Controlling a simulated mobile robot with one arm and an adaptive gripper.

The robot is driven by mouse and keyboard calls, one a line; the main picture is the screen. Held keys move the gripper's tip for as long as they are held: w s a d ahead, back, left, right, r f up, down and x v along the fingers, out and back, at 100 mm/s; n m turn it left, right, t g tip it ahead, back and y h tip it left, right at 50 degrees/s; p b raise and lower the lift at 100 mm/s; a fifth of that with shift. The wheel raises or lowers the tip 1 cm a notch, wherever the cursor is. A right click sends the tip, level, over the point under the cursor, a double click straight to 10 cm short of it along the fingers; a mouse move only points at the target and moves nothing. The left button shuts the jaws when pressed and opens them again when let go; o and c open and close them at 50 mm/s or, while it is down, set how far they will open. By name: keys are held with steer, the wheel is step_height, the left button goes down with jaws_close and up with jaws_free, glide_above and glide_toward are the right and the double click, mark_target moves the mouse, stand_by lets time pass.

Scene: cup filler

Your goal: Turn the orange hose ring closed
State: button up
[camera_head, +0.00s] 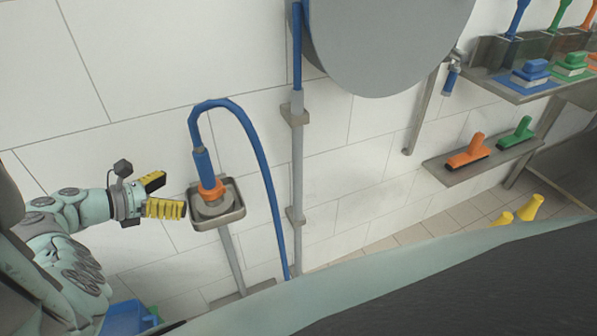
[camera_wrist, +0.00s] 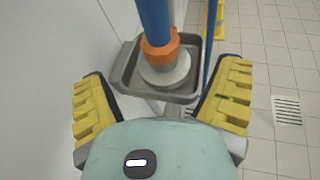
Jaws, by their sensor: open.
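The orange hose ring (camera_head: 211,190) sits at the lower end of the blue hose's nozzle (camera_head: 203,165), on top of a grey round fitting (camera_head: 214,207) in a small metal tray (camera_head: 236,214). In the wrist view the orange ring (camera_wrist: 159,49) is ahead of my gripper, with the grey fitting (camera_wrist: 165,72) below it. My gripper (camera_head: 161,195) is open, its yellow fingers to the left of the tray and apart from the ring. In the wrist view the fingers of my gripper (camera_wrist: 162,98) stand wide on both sides, with nothing between their pads.
The blue hose (camera_head: 246,124) loops up and down beside a grey wall pipe (camera_head: 297,180). A large grey cylinder (camera_head: 385,40) hangs above right. Shelves with brushes (camera_head: 468,152) are at far right. A blue container (camera_head: 127,318) is at lower left. A floor drain (camera_wrist: 286,109) shows at right.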

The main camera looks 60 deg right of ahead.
steer(key=shift+v, duration=1.55)
steer(key=shift+d, duration=0.1)
